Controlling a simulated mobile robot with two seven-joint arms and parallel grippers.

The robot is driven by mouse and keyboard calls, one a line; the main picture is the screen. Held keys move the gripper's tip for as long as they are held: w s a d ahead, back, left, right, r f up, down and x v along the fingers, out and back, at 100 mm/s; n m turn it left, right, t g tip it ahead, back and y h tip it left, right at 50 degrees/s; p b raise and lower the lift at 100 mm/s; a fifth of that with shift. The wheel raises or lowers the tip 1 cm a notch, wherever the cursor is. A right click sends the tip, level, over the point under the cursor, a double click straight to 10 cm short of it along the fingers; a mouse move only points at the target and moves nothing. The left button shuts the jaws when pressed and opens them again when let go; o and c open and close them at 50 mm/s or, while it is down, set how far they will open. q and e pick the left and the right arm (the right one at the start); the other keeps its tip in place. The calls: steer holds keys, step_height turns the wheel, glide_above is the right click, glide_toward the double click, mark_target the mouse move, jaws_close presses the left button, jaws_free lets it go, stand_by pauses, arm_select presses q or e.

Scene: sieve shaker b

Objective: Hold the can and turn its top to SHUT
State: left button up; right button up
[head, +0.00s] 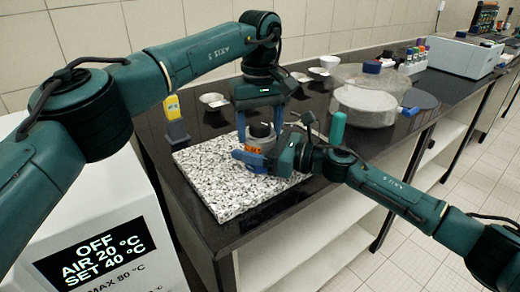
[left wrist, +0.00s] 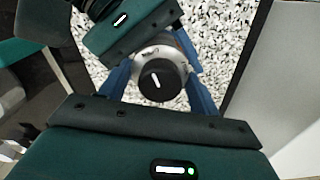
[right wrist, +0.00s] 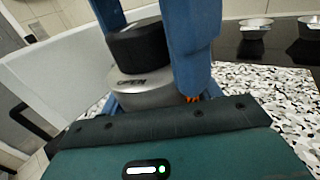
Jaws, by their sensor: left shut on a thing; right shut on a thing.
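The can is a silver cylinder (head: 262,131) with an orange patch (head: 253,149), above the speckled slab. Its round black top (left wrist: 156,81) carries a white mark pointing up and slightly left in the left wrist view. Dark lettering, perhaps OPEN, shows on the silver shoulder (right wrist: 145,86) below the top. My left gripper (head: 260,122) comes from above, its blue fingers on both sides of the black top (right wrist: 140,45), shut on it. My right gripper (head: 262,158) comes from the right, shut on the can's body. Its fingers are partly hidden.
The speckled slab (head: 215,185) lies on the dark bench with its near part bare. A yellow-and-grey device (head: 175,120) stands behind left. Small bowls (head: 213,100) sit further back.

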arm_select(q)
steer(key=m, duration=0.4)
steer(key=shift+m, duration=0.4)
steer(key=m, duration=0.4)
steer(key=o, duration=0.7)
